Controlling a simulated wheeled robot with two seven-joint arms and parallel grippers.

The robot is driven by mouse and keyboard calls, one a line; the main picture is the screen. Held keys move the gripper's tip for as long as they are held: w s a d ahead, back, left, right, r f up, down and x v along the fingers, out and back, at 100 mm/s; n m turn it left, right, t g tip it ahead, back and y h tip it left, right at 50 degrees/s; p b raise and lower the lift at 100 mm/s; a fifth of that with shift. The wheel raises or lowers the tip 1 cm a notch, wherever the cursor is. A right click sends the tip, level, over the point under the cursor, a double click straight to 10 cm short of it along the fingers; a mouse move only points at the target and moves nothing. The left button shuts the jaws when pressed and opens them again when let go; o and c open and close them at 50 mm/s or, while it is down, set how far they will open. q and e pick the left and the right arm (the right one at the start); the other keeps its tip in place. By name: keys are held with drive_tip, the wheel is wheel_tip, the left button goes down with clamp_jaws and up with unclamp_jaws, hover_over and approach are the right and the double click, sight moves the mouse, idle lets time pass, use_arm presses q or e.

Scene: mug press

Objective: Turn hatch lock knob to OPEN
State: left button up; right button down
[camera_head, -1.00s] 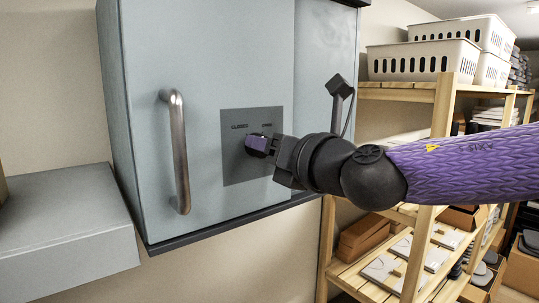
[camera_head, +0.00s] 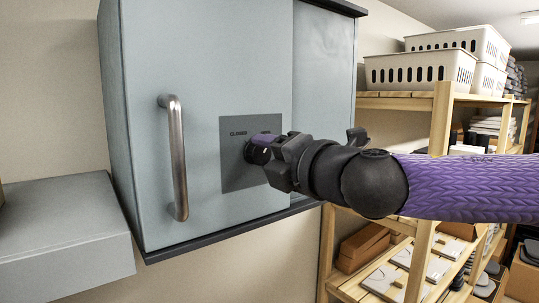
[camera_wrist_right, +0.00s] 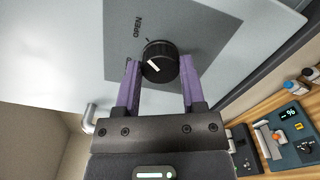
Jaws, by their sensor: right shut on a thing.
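The round black knob (camera_head: 254,154) sits on a dark grey label plate (camera_head: 236,182) on the blue-grey cabinet door. In the right wrist view the knob (camera_wrist_right: 160,60) is between the two purple fingers of my right gripper (camera_wrist_right: 160,75), which is shut on it. A slanted white line shows on the knob's face, and the word OPEN (camera_wrist_right: 132,27) is printed beside it. In the head view my right gripper (camera_head: 262,143) comes from the right and hides part of the knob and the OPEN label. The CLOSED label (camera_head: 238,133) shows above left. My left gripper is out of view.
A vertical metal handle (camera_head: 176,155) stands out from the door left of the knob. A grey box-like surface (camera_head: 65,235) is at lower left. Wooden shelves (camera_head: 440,140) with white baskets (camera_head: 420,72) stand to the right, behind my right arm.

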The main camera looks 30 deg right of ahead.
drive_tip(key=shift+m, duration=0.4)
drive_tip(key=shift+c, duration=0.9)
unclamp_jaws()
drive_tip(key=s+b, duration=0.2)
drive_tip(key=s, duration=0.8)
drive_tip(key=shift+d, duration=0.4)
